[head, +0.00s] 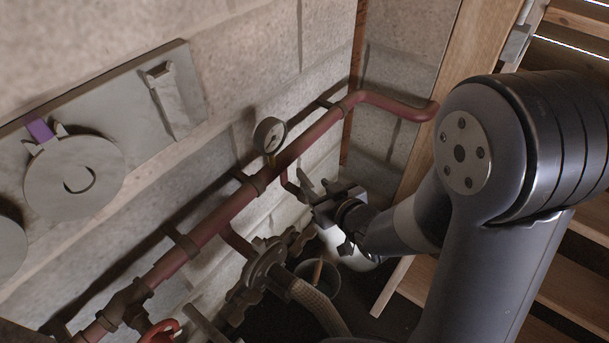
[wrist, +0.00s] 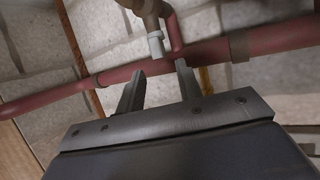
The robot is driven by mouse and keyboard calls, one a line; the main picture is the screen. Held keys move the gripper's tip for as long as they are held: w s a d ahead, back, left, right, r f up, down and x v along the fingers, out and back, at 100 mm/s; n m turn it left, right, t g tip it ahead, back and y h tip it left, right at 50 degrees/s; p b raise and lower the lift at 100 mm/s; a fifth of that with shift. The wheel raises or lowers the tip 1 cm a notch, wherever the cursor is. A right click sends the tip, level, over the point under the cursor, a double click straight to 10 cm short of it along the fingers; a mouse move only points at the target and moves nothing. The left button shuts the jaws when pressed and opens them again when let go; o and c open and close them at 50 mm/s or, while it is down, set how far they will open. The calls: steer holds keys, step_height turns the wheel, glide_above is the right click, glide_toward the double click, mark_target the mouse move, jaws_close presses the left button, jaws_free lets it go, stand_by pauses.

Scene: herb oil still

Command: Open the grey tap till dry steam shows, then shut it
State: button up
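A grey tap handle (wrist: 155,44) shows in the wrist view beside a thin red drop pipe (wrist: 173,32). The tap's tan body (wrist: 146,6) is cut by the top edge. My gripper (wrist: 160,72) is open, its two fingers apart, with the handle just beyond the fingertips and between them in the picture. I see no finger clearly touching it. In the head view my gripper (head: 312,187) is at the drop pipe, below the main red pipe (head: 215,218), and hides most of the tap. A whitish patch (head: 350,250) lies under the gripper; I cannot tell whether it is steam.
A round gauge (head: 269,135) stands on the main pipe. A dark valve wheel (head: 262,272) with a hose (head: 318,303) is lower left of my gripper. A bucket (head: 333,272) stands below. A red handle (head: 160,331) is at the bottom edge. Wooden shelving (head: 575,290) is at right.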

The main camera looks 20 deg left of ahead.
mark_target(307, 179)
steer(key=x, duration=0.7)
steer(key=shift+a, duration=0.15)
steer(key=shift+c, duration=0.3)
jaws_close()
